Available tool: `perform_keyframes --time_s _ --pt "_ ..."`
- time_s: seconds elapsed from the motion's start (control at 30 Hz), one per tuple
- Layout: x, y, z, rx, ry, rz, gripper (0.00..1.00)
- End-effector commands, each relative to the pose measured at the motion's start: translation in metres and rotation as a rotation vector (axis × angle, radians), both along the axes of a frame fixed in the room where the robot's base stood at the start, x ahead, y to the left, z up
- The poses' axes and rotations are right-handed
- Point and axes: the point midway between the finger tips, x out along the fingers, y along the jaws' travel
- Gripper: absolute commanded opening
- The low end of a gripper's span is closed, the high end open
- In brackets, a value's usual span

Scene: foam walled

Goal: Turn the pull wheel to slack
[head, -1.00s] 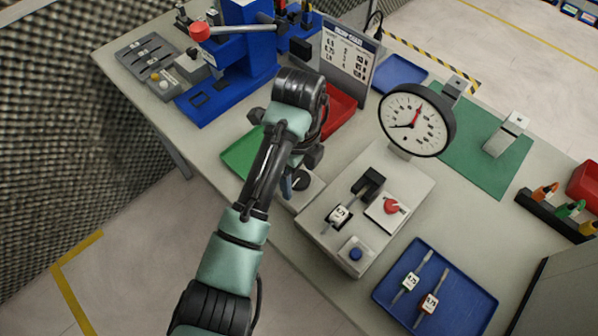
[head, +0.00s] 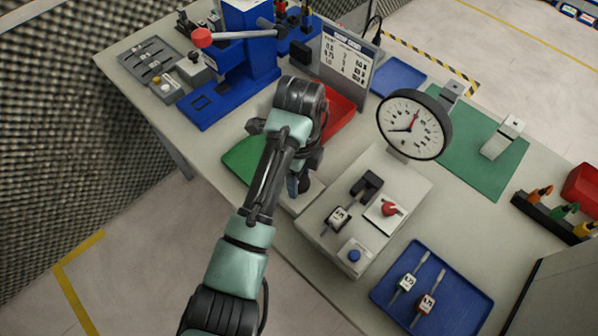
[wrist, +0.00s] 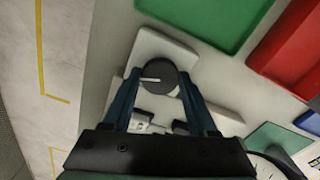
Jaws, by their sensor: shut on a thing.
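The pull wheel (wrist: 158,76) is a dark round knob with a white line, on a light block (wrist: 160,46). In the wrist view the line points left. My gripper (wrist: 158,80) has its two blue fingers on either side of the wheel and is shut on it. In the head view my gripper (head: 298,184) is over the left end of the tester (head: 378,185) and hides the wheel. The round dial gauge (head: 413,124) on the tester has a red pointer near the top and a dark hand toward the lower left.
The tester carries a red knob (head: 389,209), a blue button (head: 354,256) and a black clamp (head: 367,186) near a tagged piece (head: 337,216). A green tray (head: 240,160) and a red bin (head: 340,112) lie close to my arm. A blue tray (head: 475,300) holds two tagged pieces.

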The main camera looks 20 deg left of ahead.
Motion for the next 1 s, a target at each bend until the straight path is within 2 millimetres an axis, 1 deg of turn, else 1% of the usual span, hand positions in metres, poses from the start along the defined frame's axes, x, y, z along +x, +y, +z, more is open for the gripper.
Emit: perform_keyframes --time_s 0.03,0.13,1.0 --pt "-0.0005 -0.0010 0.0042 -0.002 0.003 0.037 0.03" --pt "-0.0007 -0.0012 0.0047 -0.002 0.003 0.125 0.03" --pt "-0.0002 -0.0008 0.0032 0.000 0.002 0.951 0.03"
